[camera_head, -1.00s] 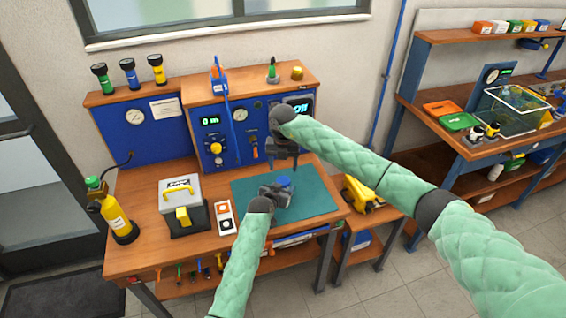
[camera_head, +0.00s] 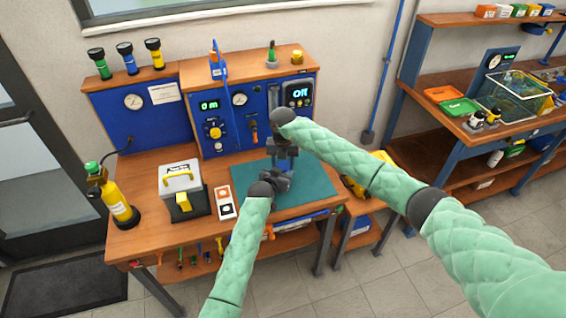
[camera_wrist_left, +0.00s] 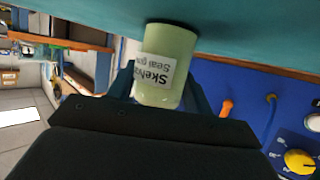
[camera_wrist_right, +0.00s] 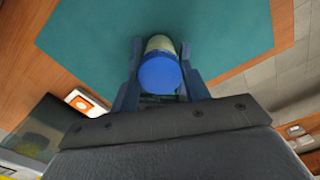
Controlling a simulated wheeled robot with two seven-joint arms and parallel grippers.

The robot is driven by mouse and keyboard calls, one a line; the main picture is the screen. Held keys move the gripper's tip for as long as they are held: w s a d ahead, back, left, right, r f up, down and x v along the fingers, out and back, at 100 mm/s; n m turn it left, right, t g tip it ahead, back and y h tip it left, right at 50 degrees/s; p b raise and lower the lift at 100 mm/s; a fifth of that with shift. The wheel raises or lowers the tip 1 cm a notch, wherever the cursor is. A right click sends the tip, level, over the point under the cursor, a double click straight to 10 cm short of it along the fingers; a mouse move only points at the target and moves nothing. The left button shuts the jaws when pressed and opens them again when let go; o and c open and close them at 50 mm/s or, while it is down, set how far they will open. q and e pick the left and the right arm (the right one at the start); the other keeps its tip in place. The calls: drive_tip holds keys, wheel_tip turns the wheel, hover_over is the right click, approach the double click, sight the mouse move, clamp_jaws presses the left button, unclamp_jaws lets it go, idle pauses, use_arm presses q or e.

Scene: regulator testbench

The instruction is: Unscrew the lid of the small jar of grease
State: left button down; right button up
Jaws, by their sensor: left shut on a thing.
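The small grease jar (camera_wrist_left: 167,62) is pale green with a white label, and stands upright on the teal mat. Its blue lid (camera_wrist_right: 160,73) is on it in the right wrist view. My left gripper (camera_head: 279,181) is shut on the jar's body from the near side, low over the mat. My right gripper (camera_head: 282,152) points down from above. Its fingers (camera_wrist_right: 161,60) straddle the lid and look open, with narrow gaps at the sides. In the head view the grippers hide the jar.
The teal mat (camera_head: 312,193) lies on the wooden bench. A blue gauge panel (camera_head: 184,118) rises behind. A yellow gas bottle (camera_head: 118,204) stands at the left edge.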

drive_tip(key=shift+c, duration=0.8)
drive_tip(key=shift+n, duration=1.7)
drive_tip(key=o, duration=1.1)
